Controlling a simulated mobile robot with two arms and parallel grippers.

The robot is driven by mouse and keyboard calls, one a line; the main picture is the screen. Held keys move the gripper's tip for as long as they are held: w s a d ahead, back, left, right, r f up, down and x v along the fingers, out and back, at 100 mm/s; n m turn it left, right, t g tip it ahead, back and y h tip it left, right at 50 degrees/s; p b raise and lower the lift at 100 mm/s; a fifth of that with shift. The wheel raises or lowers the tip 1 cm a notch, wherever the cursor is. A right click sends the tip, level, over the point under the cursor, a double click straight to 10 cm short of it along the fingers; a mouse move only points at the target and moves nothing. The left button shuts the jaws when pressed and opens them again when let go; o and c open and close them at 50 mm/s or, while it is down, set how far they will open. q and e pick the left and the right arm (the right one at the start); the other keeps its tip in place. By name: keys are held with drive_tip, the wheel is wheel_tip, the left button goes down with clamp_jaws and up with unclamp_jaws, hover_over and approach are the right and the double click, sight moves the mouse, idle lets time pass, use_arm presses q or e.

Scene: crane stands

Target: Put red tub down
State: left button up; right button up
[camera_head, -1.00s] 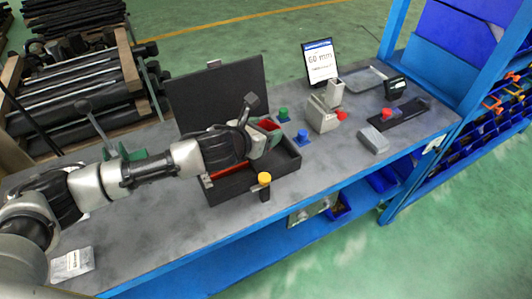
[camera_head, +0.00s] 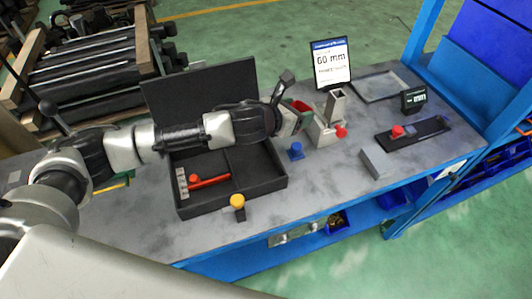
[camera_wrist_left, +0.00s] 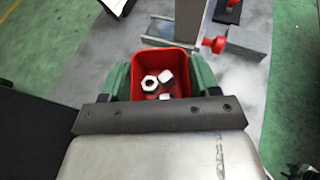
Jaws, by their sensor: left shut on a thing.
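The red tub (camera_wrist_left: 135,75) is an open square cup with several metal nuts (camera_wrist_left: 150,83) inside. My left gripper (camera_wrist_left: 160,85) is shut on it, with green fingers against its two sides. In the head view the tub (camera_head: 301,106) shows only as a small red patch at my left gripper (camera_head: 296,117). It is right of the black open case (camera_head: 236,200) and close to the grey stand (camera_head: 324,133). I cannot tell whether the tub touches the bench. My right gripper is out of view.
A blue knobbed piece (camera_head: 295,151) stands just in front of the gripper. A sign reading 60 mm (camera_head: 331,64) stands behind the stand. The grey bench (camera_head: 330,180) is clear in front. A black tray (camera_head: 420,132) and a grey block (camera_head: 376,162) are on the right.

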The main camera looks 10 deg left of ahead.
use_arm(q)
drive_tip(key=s+a+f, duration=0.2)
drive_tip(key=a, duration=0.1)
drive_tip(key=s+a+f+p, duration=0.1)
drive_tip(key=s+a+f, duration=0.1)
drive_tip(key=s+a, duration=0.1)
drive_tip(key=s+a+f, duration=0.2)
drive_tip(key=a, duration=0.1)
drive_tip(key=shift+s+f+p, duration=0.1)
drive_tip(key=shift+s+p, duration=0.05)
drive_tip(key=shift+p, duration=0.25)
drive_tip(key=shift+s+a+f, duration=0.2)
drive_tip(key=shift+f, duration=0.15)
wheel_tip(320, 180, down, 3)
drive_tip(key=shift+f, duration=0.35)
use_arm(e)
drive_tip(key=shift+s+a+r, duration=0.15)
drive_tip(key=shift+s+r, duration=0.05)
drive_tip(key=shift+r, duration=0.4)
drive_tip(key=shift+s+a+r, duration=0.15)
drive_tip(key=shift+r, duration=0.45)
use_arm(q)
drive_tip(key=shift+f, duration=0.15)
drive_tip(key=o, duration=0.9)
drive_tip(key=shift+o, duration=0.2)
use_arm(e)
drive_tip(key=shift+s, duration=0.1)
